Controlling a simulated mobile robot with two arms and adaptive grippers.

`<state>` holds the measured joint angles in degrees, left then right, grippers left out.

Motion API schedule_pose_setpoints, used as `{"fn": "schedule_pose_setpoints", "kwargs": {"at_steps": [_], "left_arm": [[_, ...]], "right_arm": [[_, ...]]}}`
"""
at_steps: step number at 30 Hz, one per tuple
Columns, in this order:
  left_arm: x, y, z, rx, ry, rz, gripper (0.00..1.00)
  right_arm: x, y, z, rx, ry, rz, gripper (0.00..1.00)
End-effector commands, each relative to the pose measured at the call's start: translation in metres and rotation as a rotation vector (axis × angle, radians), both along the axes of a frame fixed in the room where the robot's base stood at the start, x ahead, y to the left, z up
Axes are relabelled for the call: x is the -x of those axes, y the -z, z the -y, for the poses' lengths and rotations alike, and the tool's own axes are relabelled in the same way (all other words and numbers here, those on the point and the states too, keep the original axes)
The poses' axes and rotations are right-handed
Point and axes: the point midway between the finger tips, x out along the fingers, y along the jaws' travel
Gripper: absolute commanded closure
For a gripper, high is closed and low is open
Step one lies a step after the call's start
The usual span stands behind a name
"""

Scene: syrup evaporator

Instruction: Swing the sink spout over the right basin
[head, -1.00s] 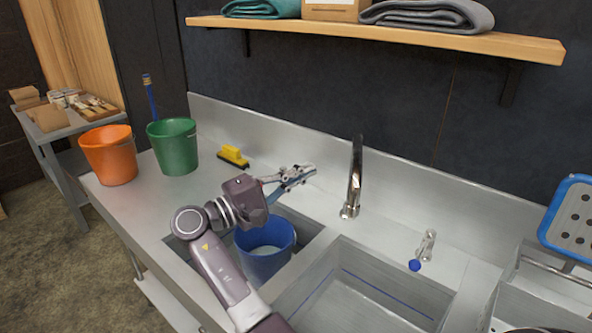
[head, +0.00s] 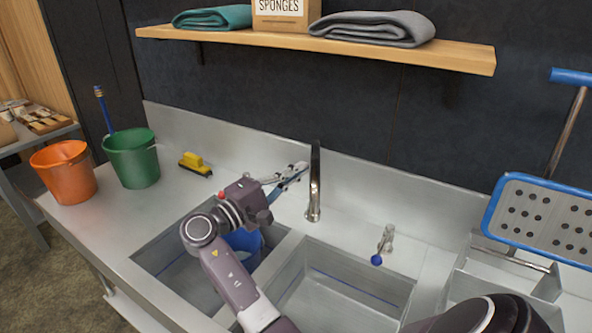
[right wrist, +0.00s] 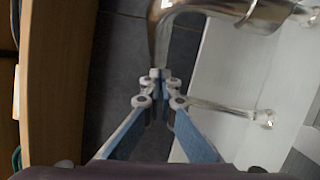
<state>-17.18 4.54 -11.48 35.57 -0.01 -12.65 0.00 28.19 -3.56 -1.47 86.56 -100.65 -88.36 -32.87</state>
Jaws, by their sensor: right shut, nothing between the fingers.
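The chrome sink spout (head: 315,180) rises from the steel counter behind the two basins; which way its outlet points is hard to tell. The left basin (head: 165,262) holds a blue bucket, and the right basin (head: 340,295) looks empty. My right gripper (head: 303,168) is shut and empty, just left of the spout's upper part in the head view. In the right wrist view, the shut fingertips (right wrist: 158,74) are just below the curved chrome tube (right wrist: 160,35); I cannot tell whether they touch. My left gripper is not in view.
A small tap with a blue knob (head: 377,260) stands right of the spout. The blue bucket (head: 245,240) is partly behind my arm. A yellow brush (head: 195,163), green bucket (head: 132,160) and orange bucket (head: 63,172) stand left. A shelf (head: 400,50) runs above.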

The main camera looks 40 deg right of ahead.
Motion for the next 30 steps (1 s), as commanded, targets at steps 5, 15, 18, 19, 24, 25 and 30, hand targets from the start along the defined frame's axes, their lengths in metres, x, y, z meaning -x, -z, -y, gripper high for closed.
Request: {"fn": "schedule_pose_setpoints", "kwargs": {"at_steps": [5, 15, 18, 19, 24, 25, 30], "left_arm": [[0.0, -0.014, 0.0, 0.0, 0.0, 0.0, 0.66], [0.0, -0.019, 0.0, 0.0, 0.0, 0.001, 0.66], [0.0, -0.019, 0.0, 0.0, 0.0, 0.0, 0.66], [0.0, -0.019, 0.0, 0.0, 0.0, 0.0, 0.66], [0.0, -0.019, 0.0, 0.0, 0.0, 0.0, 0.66], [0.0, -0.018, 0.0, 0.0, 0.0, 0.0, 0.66], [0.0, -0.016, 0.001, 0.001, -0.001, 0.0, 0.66]], "right_arm": [[0.013, -0.001, 0.009, -0.002, -0.067, -0.003, 1.0], [0.04, -0.001, 0.032, 0.001, -0.131, 0.0, 1.0], [0.041, -0.001, 0.033, 0.0, -0.129, 0.0, 1.0], [0.041, -0.001, 0.033, 0.0, -0.128, 0.0, 1.0], [0.041, -0.001, 0.033, 0.0, -0.128, 0.0, 1.0], [0.041, -0.001, 0.033, 0.0, -0.127, 0.001, 1.0], [0.039, 0.001, 0.036, 0.001, -0.126, 0.001, 1.0]]}}
